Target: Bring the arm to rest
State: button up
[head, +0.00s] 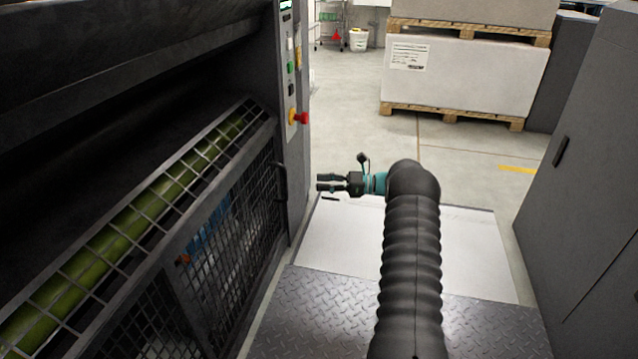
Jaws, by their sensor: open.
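My arm reaches forward from the bottom of the head view in a black ribbed sleeve. It bends left at its far end, past a teal wrist. My gripper (320,183) points left and is open, with two dark fingers apart and nothing between them. It hangs in the air over a white board (460,250), close to the control post of the machine at left. I cannot tell the exact gap between the fingers and the post.
The dark machine (225,225) with a grille guard, green roller (105,245) and red knob (301,118) stands close at left. A grey cabinet (585,180) stands at right. Diamond-plate flooring (320,310) lies between. Wrapped pallet stacks (465,75) stand ahead; floor before them is clear.

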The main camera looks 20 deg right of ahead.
dwell(0.4)
jog(key=s+a+f+n+g+h, duration=0.1)
jog(key=s+f+n+g+h, duration=0.2)
jog(key=f, duration=0.6)
jog(key=s+a+n+g+h, duration=0.2)
jog(key=s+a+n+h, duration=0.1)
jog(key=s, duration=0.5)
jog(key=s+a+r+n+t+h+p, duration=0.1)
jog(key=s+a+r+n+h+p, duration=0.2)
jog(key=s+r, duration=0.8)
jog(key=s+a+r+n+t+h+p, duration=0.1)
jog(key=s+a+r+n+h+p, duration=0.2)
jog(key=s+a+r+n, duration=0.4)
jog(key=s+a+r+n+t+h+p, duration=0.1)
jog(key=s+a+r+n+h+p, duration=0.2)
jog(key=s+r, duration=1.4)
jog(key=shift+a+r+n+h, duration=0.7)
jog(key=shift+a+n, duration=0.3)
jog(key=shift+n, duration=1)
